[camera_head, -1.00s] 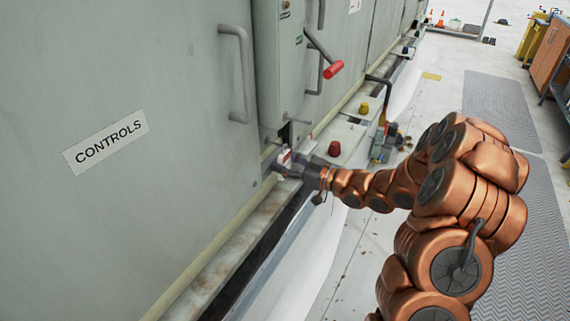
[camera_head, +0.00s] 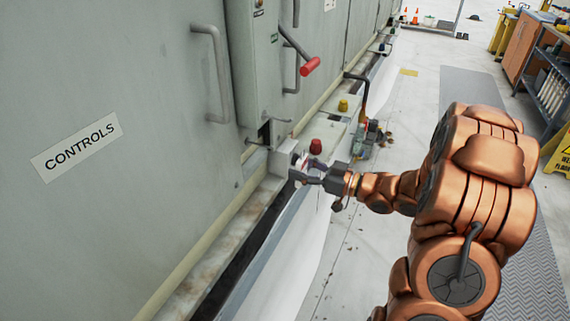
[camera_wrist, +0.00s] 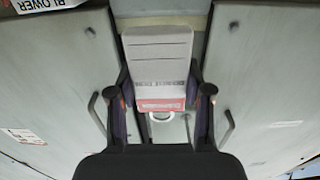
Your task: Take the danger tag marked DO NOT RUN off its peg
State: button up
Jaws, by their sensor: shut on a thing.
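In the wrist view a pale tag (camera_wrist: 158,62) with faint lines of print and a red band at its lower end sits between the two fingers. Its wording is too small to read. My gripper (camera_wrist: 159,95) is shut on this tag. In the head view my gripper (camera_head: 301,173) is out from the grey cabinet front, and the tag is hard to make out there. A short peg (camera_head: 258,144) sticks out at the foot of the cabinet, left of my gripper and apart from it. Nothing visible hangs on it.
A red knob (camera_head: 316,147) stands close behind my gripper, and a yellow knob (camera_head: 343,105) farther back. A red-handled lever (camera_head: 310,66) juts from the cabinet above. A CONTROLS label (camera_head: 76,147) is at left.

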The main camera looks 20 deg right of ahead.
jog(key=v, duration=0.7)
jog(key=shift+r, duration=0.2)
jog(key=shift+s+d+r+p, duration=0.1)
jog(key=shift+s+r+p, duration=0.05)
jog(key=shift+r+p, duration=0.3)
jog(key=p+v, duration=0.1)
jog(key=v, duration=0.6)
jog(key=shift+s+d, duration=0.15)
dwell(1.3)
dwell(0.8)
